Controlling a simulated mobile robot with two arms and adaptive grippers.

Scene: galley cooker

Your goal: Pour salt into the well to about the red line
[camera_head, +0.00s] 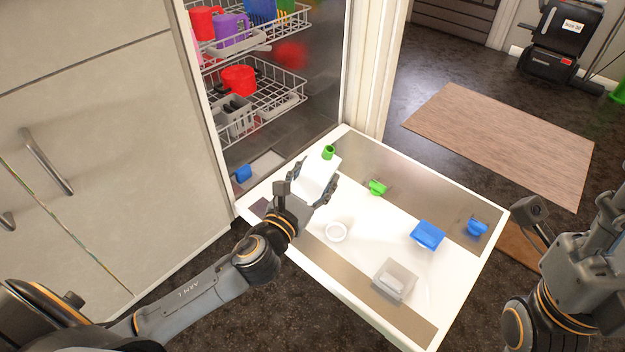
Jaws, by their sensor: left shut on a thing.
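My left gripper (318,187) is shut on a white container (321,172) with a green spout (328,152), which I take to be the salt. The spout points up and slightly right. No salt is seen coming out. The container is above the left part of the open dishwasher door (325,262). I cannot make out a red line or the level inside. My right gripper (606,205) is at the right edge; its fingers are not clear.
Racks (262,92) with cups stand in the dishwasher. Cabinets (95,150) are close on the left. A mat (505,140) lies beyond the door.

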